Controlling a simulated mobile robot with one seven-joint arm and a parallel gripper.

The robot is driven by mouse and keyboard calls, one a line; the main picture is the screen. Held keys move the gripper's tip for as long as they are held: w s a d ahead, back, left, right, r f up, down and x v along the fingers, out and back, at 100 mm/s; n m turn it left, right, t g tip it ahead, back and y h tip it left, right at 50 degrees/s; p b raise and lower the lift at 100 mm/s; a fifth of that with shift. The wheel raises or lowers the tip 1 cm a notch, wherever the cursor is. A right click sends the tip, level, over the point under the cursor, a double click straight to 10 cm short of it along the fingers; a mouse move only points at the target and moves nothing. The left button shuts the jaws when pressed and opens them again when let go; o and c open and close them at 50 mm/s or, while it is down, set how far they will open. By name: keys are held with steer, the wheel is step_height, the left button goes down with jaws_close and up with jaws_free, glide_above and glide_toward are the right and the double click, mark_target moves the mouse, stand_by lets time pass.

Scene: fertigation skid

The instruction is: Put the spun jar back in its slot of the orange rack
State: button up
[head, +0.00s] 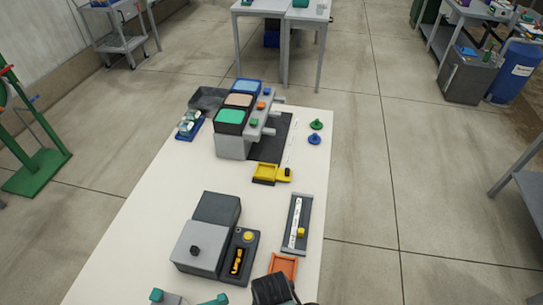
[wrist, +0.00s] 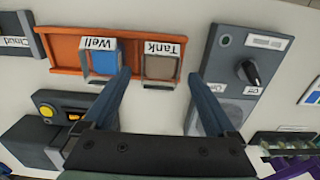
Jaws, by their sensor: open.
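The orange rack (wrist: 62,50) lies across the upper left of the wrist view. A jar labelled Well (wrist: 105,58) with blue contents and a jar labelled Tank (wrist: 162,67) with brownish contents are at the rack. The rack's left part shows bare orange. My gripper (wrist: 160,78) is open, its two dark blue fingers on either side of the Tank jar, with gaps visible; depth is unclear. In the head view part of the orange rack (head: 284,264) shows beside my dark gripper (head: 272,288). Which jar was spun cannot be told.
A grey box with a black knob (wrist: 250,72) stands right of the rack. A dark unit with a yellow button (wrist: 47,110) is at lower left. In the head view, a grey boxy machine (head: 200,245) stands left of the rack and a slotted scale (head: 298,225) beyond it.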

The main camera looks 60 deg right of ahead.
steer(key=w+a+r+m+t+h, duration=0.1)
steer(key=w+r+t, duration=0.3)
steer(key=w+r, duration=0.7)
steer(key=w+r+t+h, duration=0.2)
steer(key=w+r+t, duration=0.3)
steer(key=r, duration=0.9)
steer(key=w+a+r+m+t+h, duration=0.1)
steer(key=w+r+t, duration=0.2)
steer(key=w+r, duration=0.85)
steer(key=s+a+r+m+t, duration=0.1)
steer(key=a+r+t, duration=0.3)
steer(key=r, duration=0.8)
steer(key=s+a+r+t, duration=0.1)
steer(key=a+r+t, duration=0.4)
steer(key=r, duration=0.8)
steer(key=s+a+r+t+y, duration=0.2)
steer(key=s+r, duration=0.3)
steer(key=r, duration=0.3)
steer(key=s+a+r+m+t+y, duration=0.1)
steer(key=s+a+r+t, duration=0.3)
steer(key=r, duration=0.4)
steer(key=shift+s+a+y, duration=0.5)
steer(key=shift+s, duration=0.45)
steer(key=shift+f, duration=0.2)
